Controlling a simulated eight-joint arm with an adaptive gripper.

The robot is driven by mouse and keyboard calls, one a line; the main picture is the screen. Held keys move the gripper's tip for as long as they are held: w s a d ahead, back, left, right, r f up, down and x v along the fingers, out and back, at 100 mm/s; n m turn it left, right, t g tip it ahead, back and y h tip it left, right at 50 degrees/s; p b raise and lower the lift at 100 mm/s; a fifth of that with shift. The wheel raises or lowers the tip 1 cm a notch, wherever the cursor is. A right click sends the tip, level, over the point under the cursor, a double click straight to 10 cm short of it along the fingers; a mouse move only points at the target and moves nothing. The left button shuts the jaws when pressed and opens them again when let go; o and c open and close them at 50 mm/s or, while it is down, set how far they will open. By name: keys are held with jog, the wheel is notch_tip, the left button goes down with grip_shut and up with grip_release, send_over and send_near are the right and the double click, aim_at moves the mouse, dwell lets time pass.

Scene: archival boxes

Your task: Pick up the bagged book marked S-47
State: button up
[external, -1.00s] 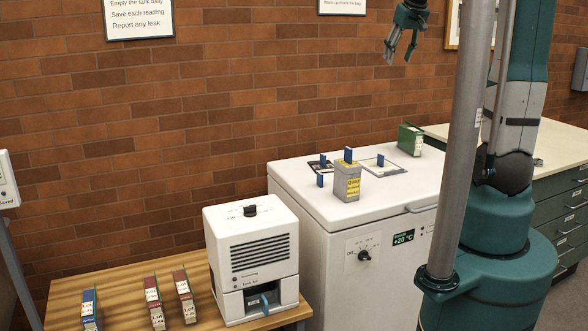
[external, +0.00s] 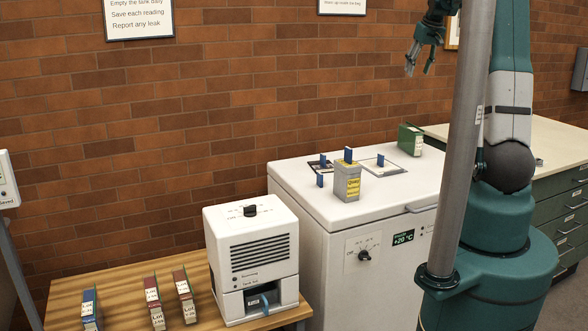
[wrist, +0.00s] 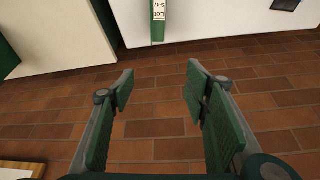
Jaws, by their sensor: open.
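The green book (wrist: 158,22) shows in the wrist view at the top centre, its white spine label reading "Lot S-47". In the external view a green book (external: 411,138) with a white label stands at the back right of the white chest top; its lettering is too small to read there. I cannot tell from these frames whether it is bagged. My gripper (external: 418,70) is open and empty, high above the chest near the brick wall. In the wrist view my gripper (wrist: 160,88) has its fingers spread, with the book beyond and between them.
The white chest (external: 330,217) also bears a grey box (external: 346,184) with a yellow label and several blue-handled items. A white machine (external: 253,262) and red and blue books (external: 153,302) stand on the wooden table (external: 120,285). A grey pole (external: 465,140) stands before my arm.

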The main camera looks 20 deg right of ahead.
aim_at(412, 129)
notch_tip(412, 129, down, 25)
jog(key=shift+d+f, duration=0.15)
jog(key=shift+f, duration=0.05)
jog(key=shift+w+f, duration=0.1)
jog(key=shift+x, duration=1.2)
jog(key=shift+d+x, duration=0.1)
jog(key=shift+x, duration=1.2)
jog(key=shift+d+x, duration=0.15)
jog(key=shift+x, duration=1.1)
jog(key=shift+c, duration=0.3)
jog(key=c, duration=1.2)
